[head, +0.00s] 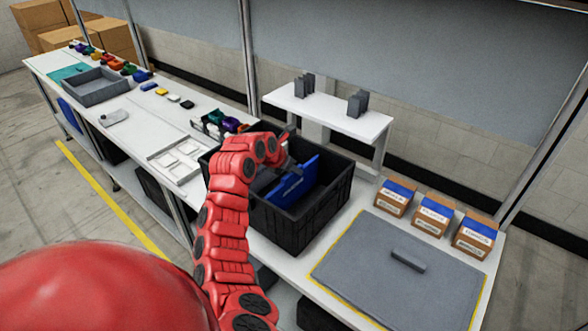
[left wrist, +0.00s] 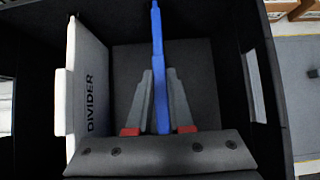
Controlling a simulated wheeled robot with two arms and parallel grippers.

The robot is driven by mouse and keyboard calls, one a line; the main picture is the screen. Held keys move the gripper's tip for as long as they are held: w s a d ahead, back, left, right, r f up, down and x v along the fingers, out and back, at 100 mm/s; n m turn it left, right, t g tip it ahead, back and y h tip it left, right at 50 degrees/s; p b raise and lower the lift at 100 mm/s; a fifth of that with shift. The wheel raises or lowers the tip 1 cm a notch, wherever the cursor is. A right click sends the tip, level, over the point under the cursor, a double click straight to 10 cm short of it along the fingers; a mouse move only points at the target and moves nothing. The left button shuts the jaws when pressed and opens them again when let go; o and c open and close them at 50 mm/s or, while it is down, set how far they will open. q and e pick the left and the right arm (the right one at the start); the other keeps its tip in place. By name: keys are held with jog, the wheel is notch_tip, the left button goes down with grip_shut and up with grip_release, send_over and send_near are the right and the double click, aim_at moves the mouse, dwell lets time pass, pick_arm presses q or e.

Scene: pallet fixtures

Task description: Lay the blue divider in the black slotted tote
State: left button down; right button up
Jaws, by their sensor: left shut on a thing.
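The blue divider (head: 295,182) is a flat panel inside the black tote (head: 300,228), tilted in the head view. In the left wrist view the divider (left wrist: 158,55) stands edge-on between the fingers of my left gripper (left wrist: 159,80), which is shut on it. In the head view my left gripper (head: 290,163) reaches into the tote from above. A white panel marked DIVIDER (left wrist: 90,85) stands along the tote's left side in the wrist view. The divider's lower edge and its fit with any slot are hidden. My right gripper is not in view.
A grey mat (head: 380,275) with a dark grey block (head: 408,260) lies right of the tote. Several labelled cardboard boxes (head: 433,217) stand behind it. A white raised shelf (head: 330,115) is behind the tote, and a white compartment tray (head: 178,158) lies left of it.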

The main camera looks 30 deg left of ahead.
pick_arm(q)
jog(key=c, duration=0.7)
grip_release()
jog(key=shift+c, duration=0.2)
jog(key=shift+s+a+r, duration=0.1)
jog(key=shift+s+r, duration=0.25)
jog(key=shift+r, duration=0.05)
jog(key=b+v, duration=0.5)
jog(key=v, duration=1.1)
jog(key=shift+s, duration=0.15)
jog(key=shift+r, duration=0.1)
